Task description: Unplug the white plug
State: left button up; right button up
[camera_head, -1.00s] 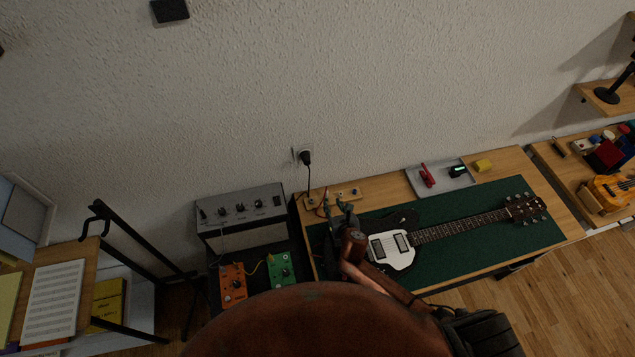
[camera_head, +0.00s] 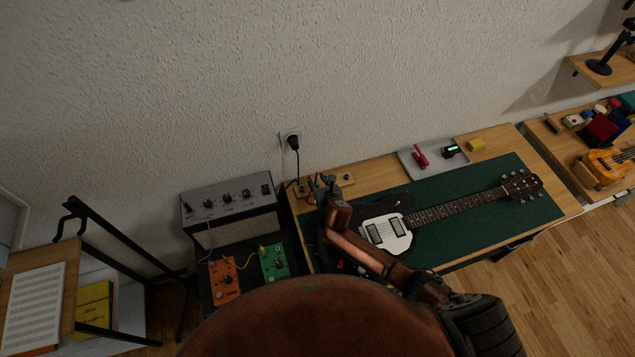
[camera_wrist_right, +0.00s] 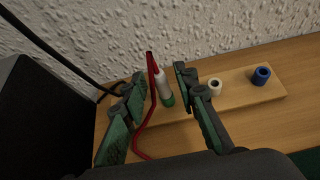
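The white plug (camera_wrist_right: 164,87) stands in a green socket ring on a wooden socket board (camera_wrist_right: 245,92) in the right wrist view. A red cable (camera_wrist_right: 152,100) with a thicker red end rises beside it and partly overlaps it. My right gripper (camera_wrist_right: 160,73) is open, with one green-and-grey finger on each side of the plug and cable. Gaps show on both sides, so nothing looks gripped. In the head view my right gripper (camera_head: 322,183) is over the left part of the board (camera_head: 342,181) and hides the plug. My left gripper is not in view.
A white socket (camera_wrist_right: 215,87) and a blue socket (camera_wrist_right: 262,75) sit on the board right of the gripper. A black guitar (camera_head: 440,217) lies on the green mat. An amplifier (camera_head: 228,203) stands left. A wall outlet (camera_head: 292,139) with a black cord is behind.

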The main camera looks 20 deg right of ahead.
jog(key=shift+d+p, duration=0.1)
jog(key=shift+p, duration=0.2)
dwell(0.4)
jog(key=shift+c, duration=0.7)
grip_shut()
